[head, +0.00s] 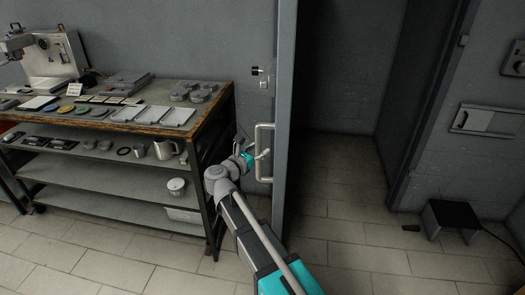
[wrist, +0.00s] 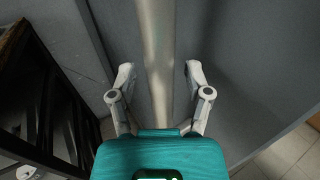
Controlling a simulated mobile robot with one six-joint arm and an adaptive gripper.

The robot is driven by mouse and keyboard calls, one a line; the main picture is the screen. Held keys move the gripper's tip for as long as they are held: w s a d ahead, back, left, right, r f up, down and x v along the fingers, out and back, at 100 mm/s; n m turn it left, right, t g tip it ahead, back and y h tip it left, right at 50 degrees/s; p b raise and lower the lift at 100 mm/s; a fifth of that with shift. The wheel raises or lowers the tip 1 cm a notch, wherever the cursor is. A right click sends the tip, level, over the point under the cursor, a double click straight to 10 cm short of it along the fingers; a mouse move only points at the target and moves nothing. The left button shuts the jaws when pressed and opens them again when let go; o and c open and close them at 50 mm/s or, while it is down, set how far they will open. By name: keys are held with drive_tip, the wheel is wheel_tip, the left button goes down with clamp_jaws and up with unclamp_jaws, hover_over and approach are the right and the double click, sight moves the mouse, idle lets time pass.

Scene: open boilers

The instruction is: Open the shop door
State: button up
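The shop door (head: 285,110) is a grey panel seen nearly edge-on in the head view, with an open doorway to its right. Its handle (head: 259,139) is a pale vertical bar on the door's left face. My gripper (head: 263,154) is at the handle, about mid-height on the bar. In the wrist view the handle bar (wrist: 155,45) runs up between the two spread fingers of my gripper (wrist: 159,72). Gaps show between the bar and both fingertips. The lower part of the bar is hidden behind the gripper's teal body.
A shelved workbench (head: 110,125) with trays, cups and a machine stands close to the left of my arm. A small black stool (head: 451,215) stands right of the doorway. Tiled floor (head: 345,225) is clear in the doorway.

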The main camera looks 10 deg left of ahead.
drive_tip(key=shift+s, duration=0.1)
drive_tip(key=v, duration=1.2)
idle(0.9)
